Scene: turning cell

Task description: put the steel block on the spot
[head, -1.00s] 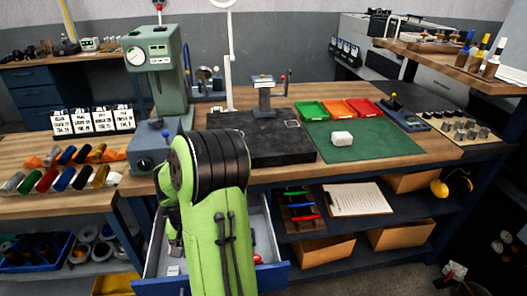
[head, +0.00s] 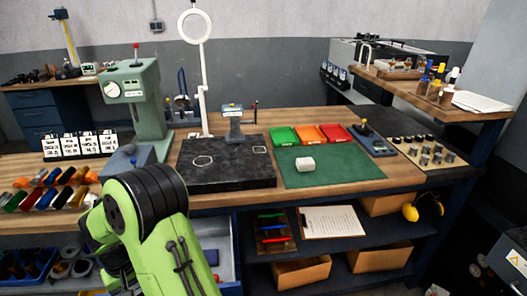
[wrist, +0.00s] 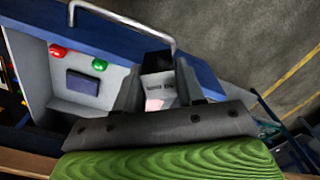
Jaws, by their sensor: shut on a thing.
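In the wrist view my gripper (wrist: 158,92) is shut on the steel block (wrist: 158,64), a small grey block with dark marking on its face. The block is held over or near the open drawer. The head view shows my green arm at the lower left, with the gripper end mostly hidden behind it; the block cannot be seen there. The black surface plate (head: 225,181) on the bench carries a white outlined circle (head: 203,161) and a small white outlined square (head: 259,149). Both are empty. I cannot tell which one is the spot.
An open drawer (wrist: 62,80) holds red and green pieces and a dark box. A green press (head: 145,100) stands left of the plate, a lamp and small stand behind it. A green mat (head: 330,172) with a white piece (head: 305,164) lies right. The plate's front is clear.

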